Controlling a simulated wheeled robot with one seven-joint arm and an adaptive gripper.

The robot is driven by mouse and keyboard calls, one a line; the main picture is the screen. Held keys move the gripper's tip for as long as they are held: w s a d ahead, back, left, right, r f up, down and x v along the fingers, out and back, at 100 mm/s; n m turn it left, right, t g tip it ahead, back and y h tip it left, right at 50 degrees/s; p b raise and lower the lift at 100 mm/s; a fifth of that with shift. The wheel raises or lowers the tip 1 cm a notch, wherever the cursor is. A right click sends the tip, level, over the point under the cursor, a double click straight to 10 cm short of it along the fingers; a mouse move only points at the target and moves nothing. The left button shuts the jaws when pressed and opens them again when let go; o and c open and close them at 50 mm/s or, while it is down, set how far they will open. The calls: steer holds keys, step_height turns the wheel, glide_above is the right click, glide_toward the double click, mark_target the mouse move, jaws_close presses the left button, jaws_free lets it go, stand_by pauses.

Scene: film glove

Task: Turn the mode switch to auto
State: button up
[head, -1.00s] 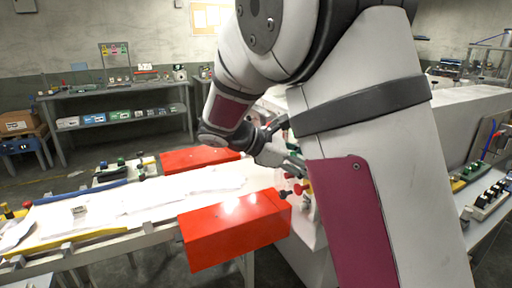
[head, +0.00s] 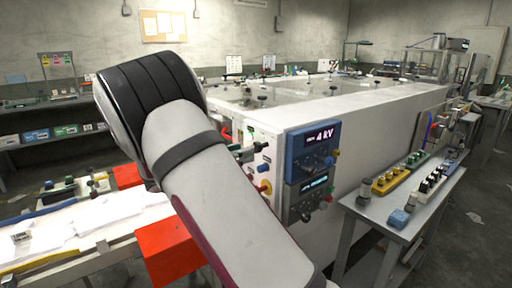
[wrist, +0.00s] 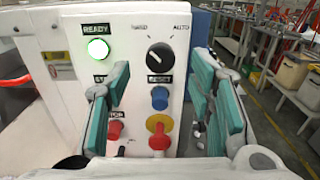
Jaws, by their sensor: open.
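The mode switch (wrist: 160,57) is a round black knob on a white panel (wrist: 130,28), between a partly legible left label and AUTO (wrist: 181,27) on the right. Its pale mark appears to lean to the upper left, away from AUTO. My gripper (wrist: 163,85) is open and empty, with one teal-padded finger on each side of the panel's controls. The fingers are apart from the knob, which sits beyond and between them. In the head view, the panel (head: 263,168) shows beside my forearm, and my gripper is mostly hidden.
In the wrist view, a green READY lamp (wrist: 98,49) is left of the switch. A blue button (wrist: 160,97), a red knob on yellow (wrist: 159,135) and a red button (wrist: 115,130) sit below. A blue instrument (head: 308,150) adjoins the panel. A side table (head: 405,205) stands right.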

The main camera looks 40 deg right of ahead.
mark_target(256, 147)
steer(key=shift+w+d, duration=0.1)
steer(key=shift+d, duration=3.1)
steer(key=c, duration=1.2)
